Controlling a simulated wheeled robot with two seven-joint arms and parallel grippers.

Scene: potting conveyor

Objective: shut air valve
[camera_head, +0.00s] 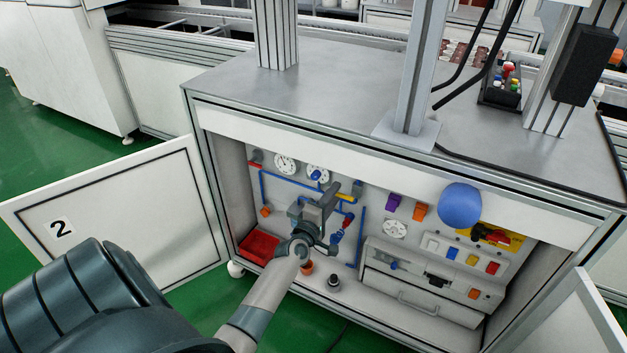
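Blue air pipes (362,237) run over the back panel inside the open cabinet, with round gauges (285,163) at the upper left. A yellow lever-like part (346,198) sits on this pipework; I cannot tell for certain that it is the air valve's handle. A small red part (348,221) is just below it. My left gripper (322,213) reaches into the cabinet in front of the pipes, very close to the yellow part's left end. The gripper hides part of the pipework. Whether it touches anything, or is open or shut, is unclear. My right gripper is not in view.
The cabinet's left door (120,210), marked 2, and right door (560,320) stand open. A red tray (260,247) lies at lower left inside. A blue round object (460,205) hangs at the upper right opening. Switches and a drawer (420,299) fill the right side.

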